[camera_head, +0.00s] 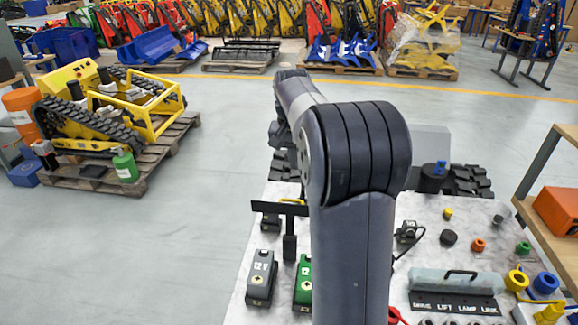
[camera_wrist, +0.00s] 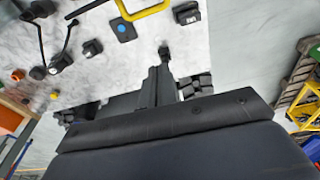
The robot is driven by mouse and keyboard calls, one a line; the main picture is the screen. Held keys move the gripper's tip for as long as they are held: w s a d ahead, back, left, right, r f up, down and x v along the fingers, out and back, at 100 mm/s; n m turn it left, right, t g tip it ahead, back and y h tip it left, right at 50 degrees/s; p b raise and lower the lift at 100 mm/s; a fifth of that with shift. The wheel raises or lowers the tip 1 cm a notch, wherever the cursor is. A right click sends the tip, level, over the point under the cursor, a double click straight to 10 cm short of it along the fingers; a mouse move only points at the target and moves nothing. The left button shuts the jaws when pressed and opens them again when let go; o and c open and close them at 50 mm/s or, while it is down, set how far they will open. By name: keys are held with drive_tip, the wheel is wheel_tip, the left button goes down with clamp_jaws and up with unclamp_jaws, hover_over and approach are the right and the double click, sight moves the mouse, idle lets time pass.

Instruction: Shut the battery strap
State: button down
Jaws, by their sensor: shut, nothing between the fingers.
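A yellow U-shaped strap (camera_wrist: 142,14), which I take for the battery strap, shows cut off at the top of the wrist view. In the head view only a short yellow piece (camera_head: 292,201) shows behind my gripper. I cannot tell whether it stands raised or lies down. A dark block with a blue spot (camera_wrist: 123,31) is beside it, and a dark block (camera_wrist: 187,13) is to its right. My gripper (camera_head: 290,248) is shut and empty over the white worktop, fingers together; it also shows in the wrist view (camera_wrist: 162,55). A grey 12 V battery (camera_head: 261,278) and a green one (camera_head: 303,285) stand nearer.
My arm hides the middle of the white worktop (camera_head: 440,215). At right are coloured caps, a clear-lidded switch panel (camera_head: 455,283), and a wooden shelf with an orange box (camera_head: 558,208). A yellow tracked carrier (camera_head: 110,108) stands on a pallet at left, with open floor between.

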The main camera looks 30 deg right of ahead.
sight(291, 215)
wheel_tip(291, 215, down, 9)
drive_tip(key=w, duration=0.1)
drive_tip(key=s, duration=0.1)
drive_tip(key=s+a+p, duration=0.1)
drive_tip(key=s+r, duration=0.1)
drive_tip(key=shift+s+a+r, duration=0.1)
drive_tip(key=shift+s+a, duration=0.05)
drive_tip(key=shift+a, duration=0.1)
drive_tip(key=shift+b, duration=0.3)
